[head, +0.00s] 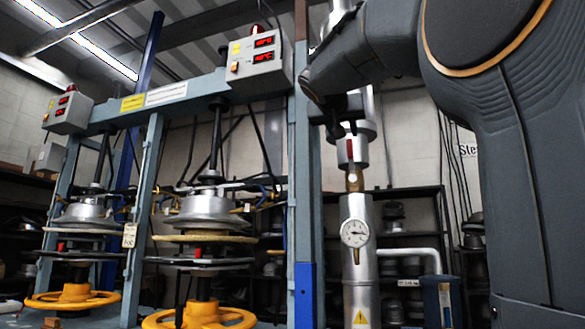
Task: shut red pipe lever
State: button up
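A red lever (350,151) stands upright on a brass valve (354,179) in the silver vertical pipe (358,208), right of centre in the head view. It lies in line with the pipe. My arm comes in from the upper right, and my gripper (344,128) is just above the lever's top end, pointing down. The gripper is small and dark here; its fingers partly overlap the pipe behind. I cannot tell whether they touch the lever or how far apart they are.
A round gauge (354,233) sits on the pipe below the valve. A blue-grey press frame (301,160) stands close to the left, with yellow handwheels (199,316) below. Shelves (412,238) with metal hat moulds are behind. A white side pipe (412,252) branches right.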

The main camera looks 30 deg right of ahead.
aim_at(349, 143)
jog(key=p+x, duration=0.1)
jog(key=x, duration=0.5)
jog(key=shift+s+d, duration=0.1)
jog(key=shift+d, duration=0.1)
jog(key=shift+w+d+p, duration=0.3)
jog(key=shift+w+d, duration=0.1)
jog(key=shift+w, duration=0.05)
jog(key=shift+f, duration=0.1)
grip_shut()
